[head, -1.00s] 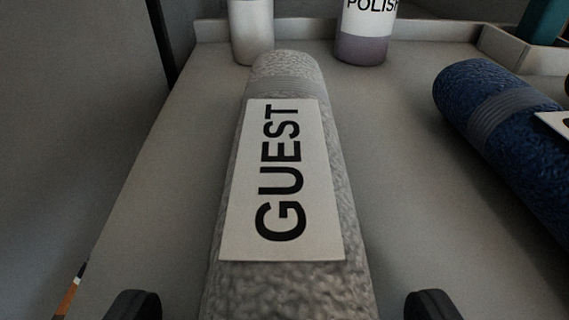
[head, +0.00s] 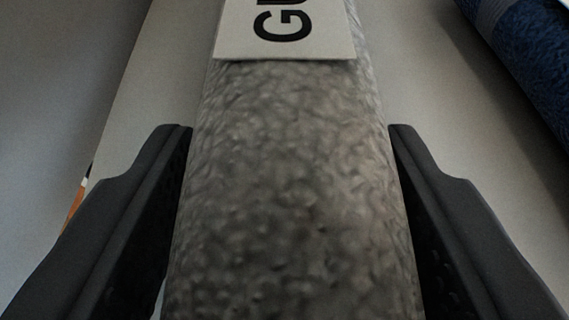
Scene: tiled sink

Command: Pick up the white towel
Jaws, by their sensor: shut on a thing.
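The white towel (head: 290,170) is a rolled, textured towel that looks greyish in this light. It lies lengthwise up the middle of the head view. A white label (head: 285,45) with black letters is on its upper part, and only the start of the word shows. My gripper (head: 290,135) has one dark finger on each side of the roll, shut on the towel near its close end. The towel's far end is out of the frame, and its near end is cut off by the bottom edge.
A dark blue rolled towel (head: 530,60) lies to the right, apart from the white one. The pale shelf surface (head: 430,90) between them is bare. A darker grey area (head: 60,90) lies beyond the shelf's left edge. A small orange-and-white item (head: 78,205) shows at that edge.

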